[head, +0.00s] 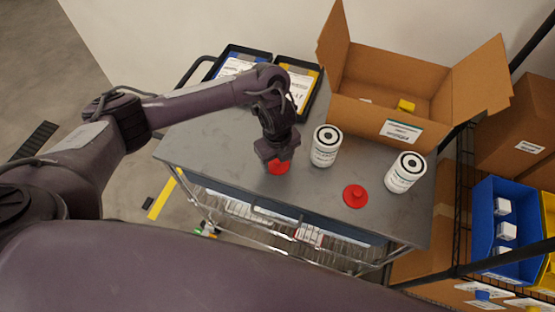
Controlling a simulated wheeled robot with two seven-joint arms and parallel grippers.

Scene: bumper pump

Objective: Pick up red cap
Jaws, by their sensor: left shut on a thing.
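One red cap (278,168) is at the tip of my left gripper (275,158), near the front middle of the grey cart top. My left gripper points down and is shut on this cap; the fingers hide part of it. I cannot tell whether the cap still touches the cart. A second red cap (355,196) lies flat on the cart to the right, with a small knob on top. Two white bottles with dark round tops stand upright, one (325,146) right of the gripper and one (405,172) farther right. My right gripper is not in view.
An open cardboard box (350,104) with a yellow item (405,105) inside stands at the cart's back right. Two dark trays with papers, one blue-edged (226,58), lie behind my left arm. The grey cart top (215,150) is clear left of the gripper. Shelves with a blue bin (485,215) stand right.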

